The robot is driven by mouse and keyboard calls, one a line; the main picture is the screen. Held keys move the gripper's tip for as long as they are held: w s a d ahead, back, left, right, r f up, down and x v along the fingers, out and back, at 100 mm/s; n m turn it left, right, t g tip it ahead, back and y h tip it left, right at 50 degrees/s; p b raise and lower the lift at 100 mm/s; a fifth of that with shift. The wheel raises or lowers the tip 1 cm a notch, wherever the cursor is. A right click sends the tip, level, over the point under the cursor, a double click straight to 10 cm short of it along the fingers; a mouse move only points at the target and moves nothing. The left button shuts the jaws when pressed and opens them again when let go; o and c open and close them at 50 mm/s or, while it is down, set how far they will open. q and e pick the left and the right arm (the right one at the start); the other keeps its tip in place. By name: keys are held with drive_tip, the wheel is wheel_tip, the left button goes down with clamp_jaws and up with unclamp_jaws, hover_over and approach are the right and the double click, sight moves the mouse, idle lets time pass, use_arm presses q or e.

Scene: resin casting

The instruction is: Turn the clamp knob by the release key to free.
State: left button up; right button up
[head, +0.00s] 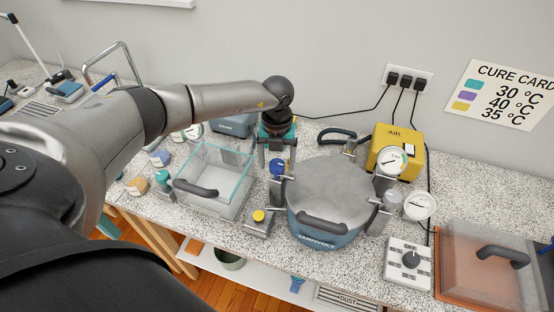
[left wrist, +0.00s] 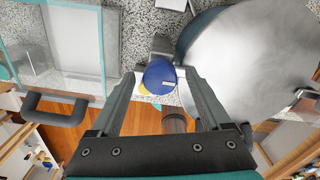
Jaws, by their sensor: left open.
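A grey-lidded blue pot (head: 325,225) stands on the speckled bench with clamps around its rim. A blue clamp knob (head: 277,168) is at its left side. In the left wrist view the blue knob (left wrist: 159,77) sits between my left gripper's fingertips, with gaps seen on either side. My left gripper (head: 277,158) is open and points down over this knob. How close the tips are in height I cannot tell. Other clamps stand at the back (head: 350,146) and right (head: 378,220) of the lid. I cannot make out a release key. My right gripper is out of view.
A glass box (head: 215,165) with a dark handle stands left of the pot. A small block with a yellow knob (head: 258,216) is in front. A yellow air unit (head: 398,150), gauge (head: 420,206) and dial panel (head: 408,264) stand to the right. A cure card hangs on the wall.

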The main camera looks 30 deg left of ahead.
use_arm(q)
drive_tip(key=shift+f, duration=0.1)
clamp_jaws()
idle(0.7)
